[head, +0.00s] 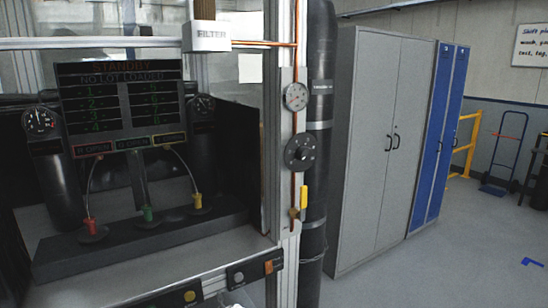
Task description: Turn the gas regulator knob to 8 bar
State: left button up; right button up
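The regulator knob (300,152) is a round dark knob with small light marks around it. It is mounted on the pale vertical post to the right of the test cabinet. A round white-faced pressure gauge (296,96) sits above it; its needle and numbers are too small to read. A copper pipe (297,45) runs down the post past both. Below the knob is a valve with a yellow lever (303,197), which stands upright. Nothing touches the knob. Neither of my grippers is in view.
The cabinet holds a display panel (122,95), another gauge (39,121) and red, green and yellow connectors. A filter box (206,37) hangs above. A black pipe (319,120) stands just right of the knob, then grey lockers (377,130). The floor (440,265) at right is mostly clear.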

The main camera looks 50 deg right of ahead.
aim_at(304, 153)
jog(key=z, duration=1.85)
